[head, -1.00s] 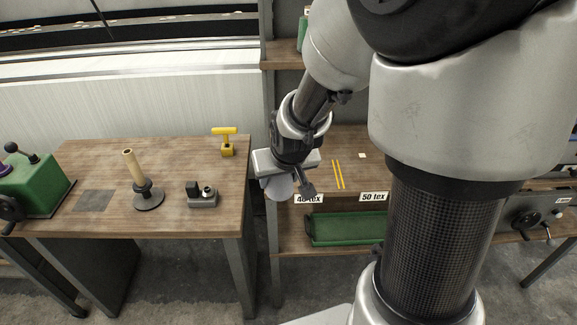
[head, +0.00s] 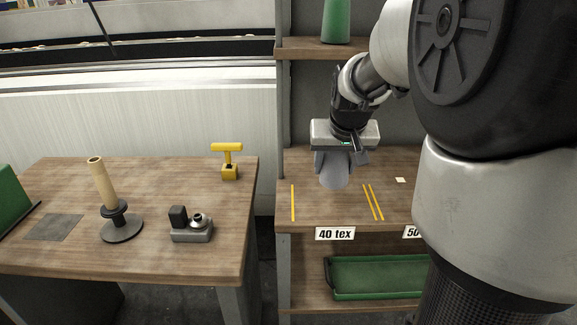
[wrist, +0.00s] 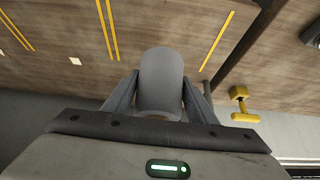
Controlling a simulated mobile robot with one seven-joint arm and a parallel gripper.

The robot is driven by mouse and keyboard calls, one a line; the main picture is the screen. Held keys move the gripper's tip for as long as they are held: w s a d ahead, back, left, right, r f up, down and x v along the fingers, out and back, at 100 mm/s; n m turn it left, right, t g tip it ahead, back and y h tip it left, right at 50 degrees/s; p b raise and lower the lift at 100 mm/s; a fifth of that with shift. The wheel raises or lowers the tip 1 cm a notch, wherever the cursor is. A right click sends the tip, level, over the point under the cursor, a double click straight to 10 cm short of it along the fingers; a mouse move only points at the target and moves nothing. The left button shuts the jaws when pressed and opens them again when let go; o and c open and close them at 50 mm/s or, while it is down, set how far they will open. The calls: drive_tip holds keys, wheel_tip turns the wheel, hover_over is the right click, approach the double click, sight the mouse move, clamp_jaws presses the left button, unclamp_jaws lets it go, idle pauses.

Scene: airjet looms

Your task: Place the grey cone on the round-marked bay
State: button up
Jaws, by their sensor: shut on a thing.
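My gripper (head: 334,164) is shut on the grey cone (head: 334,182), which hangs below the jaws in front of the middle shelf. In the wrist view the cone (wrist: 161,75) sits between the two fingers, against the wooden shelf. In the head view it appears over the bay labelled 40 tex (head: 310,205), between yellow lines. I cannot tell its exact height above the board. No round mark shows; the cone and gripper cover part of this bay. The bay to its right has a small white square mark (head: 400,180).
A green cone (head: 336,22) stands on the upper shelf and a green tray (head: 375,278) lies on the lower one. The left bench (head: 150,180) carries a candle-like tube on a stand (head: 104,190), a small grey device (head: 191,230) and a yellow T-handle (head: 228,160).

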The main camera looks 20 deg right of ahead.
drive_tip(key=shift+f+b, duration=0.75)
drive_tip(key=shift+f, duration=1.9)
drive_tip(key=shift+f, duration=0.15)
drive_tip(key=o, duration=1.2)
